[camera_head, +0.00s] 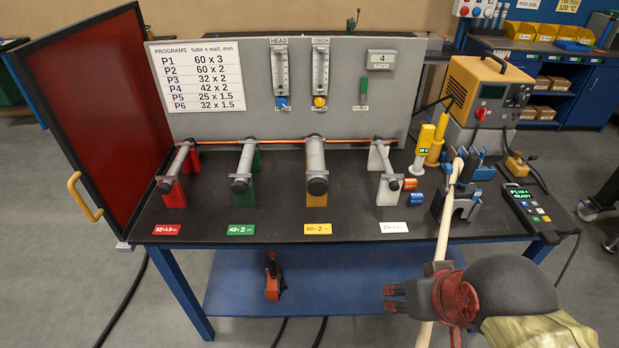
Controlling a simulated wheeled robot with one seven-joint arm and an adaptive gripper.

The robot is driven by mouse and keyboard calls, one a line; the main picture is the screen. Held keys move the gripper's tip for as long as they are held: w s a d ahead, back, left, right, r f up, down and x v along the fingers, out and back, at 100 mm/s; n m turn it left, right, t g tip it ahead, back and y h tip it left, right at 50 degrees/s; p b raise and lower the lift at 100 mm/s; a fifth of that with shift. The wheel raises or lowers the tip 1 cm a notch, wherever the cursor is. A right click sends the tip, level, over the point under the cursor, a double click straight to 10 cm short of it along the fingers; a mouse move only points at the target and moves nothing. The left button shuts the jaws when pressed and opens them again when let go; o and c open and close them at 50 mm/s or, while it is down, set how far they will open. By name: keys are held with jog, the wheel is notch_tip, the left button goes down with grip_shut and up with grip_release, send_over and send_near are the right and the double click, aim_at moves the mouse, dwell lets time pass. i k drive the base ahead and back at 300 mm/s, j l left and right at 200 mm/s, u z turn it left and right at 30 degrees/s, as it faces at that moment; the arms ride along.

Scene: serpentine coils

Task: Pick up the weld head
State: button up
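The weld head appears to be the grey and blue clamp-like tool (465,195) at the right of the black bench. It sits upright on or in a grey stand; where one ends and the other begins is hard to tell. A long beige hose or rod (443,225) runs from its top down past the bench's front edge. My gripper (391,298), black and red, is in front of the bench at the lower right, pointing left. It is below and apart from the weld head. The beige length passes behind or beside it. Its finger opening is unclear, and no held object shows.
Several tubes on coloured supports (317,165) stand along the bench (280,228). A yellow power unit (488,95) is behind the weld head; a pendant (527,207) lies to its right. A red door panel (95,110) stands at left.

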aim_at(463, 190)
jog(key=u, duration=0.3)
jog(key=i+l+u, duration=0.15)
jog(key=l, duration=0.2)
jog(key=z, duration=1.25)
jog(key=u, duration=1.65)
jog(key=z, duration=1.6)
